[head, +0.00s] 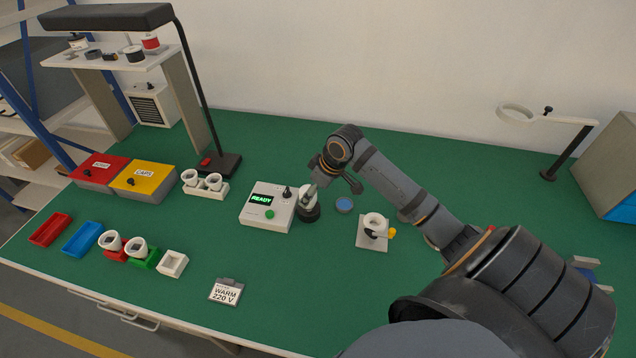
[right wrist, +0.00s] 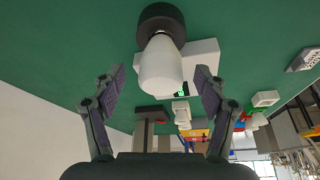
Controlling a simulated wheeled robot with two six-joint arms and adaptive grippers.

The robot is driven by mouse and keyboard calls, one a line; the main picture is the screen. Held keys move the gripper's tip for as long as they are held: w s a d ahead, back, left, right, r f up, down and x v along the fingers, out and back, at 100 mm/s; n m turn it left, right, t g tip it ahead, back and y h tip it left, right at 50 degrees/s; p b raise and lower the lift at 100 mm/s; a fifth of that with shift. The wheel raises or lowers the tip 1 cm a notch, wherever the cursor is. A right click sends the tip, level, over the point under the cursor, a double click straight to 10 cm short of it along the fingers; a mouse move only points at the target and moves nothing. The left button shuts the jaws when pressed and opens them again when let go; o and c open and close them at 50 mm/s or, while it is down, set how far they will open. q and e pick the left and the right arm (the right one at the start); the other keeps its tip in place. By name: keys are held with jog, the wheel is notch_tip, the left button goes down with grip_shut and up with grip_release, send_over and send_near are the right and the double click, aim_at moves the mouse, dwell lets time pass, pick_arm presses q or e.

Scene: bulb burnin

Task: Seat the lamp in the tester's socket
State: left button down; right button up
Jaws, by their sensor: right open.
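The tester (head: 265,206) is a white box with a green "READY" display and a green button. A round black socket (head: 309,214) stands at its right side. In the right wrist view, a white lamp (right wrist: 160,68) stands with its narrow neck at the black socket (right wrist: 160,20); how deep it sits cannot be told. My right gripper (right wrist: 158,88) is open, its two fingers apart on either side of the lamp without visible contact. In the head view, the gripper (head: 312,188) is over the socket and hides most of the lamp. My left gripper is not in view.
Left of the tester are a white holder (head: 205,188) with lamps, red and yellow boxes (head: 143,180), and coloured trays (head: 80,238). A "WARM 220 V" card (head: 226,291) lies in front. A white stand (head: 372,240) and blue disc (head: 344,204) are to the right.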

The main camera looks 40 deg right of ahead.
jog(key=v, duration=0.7)
dwell(0.4)
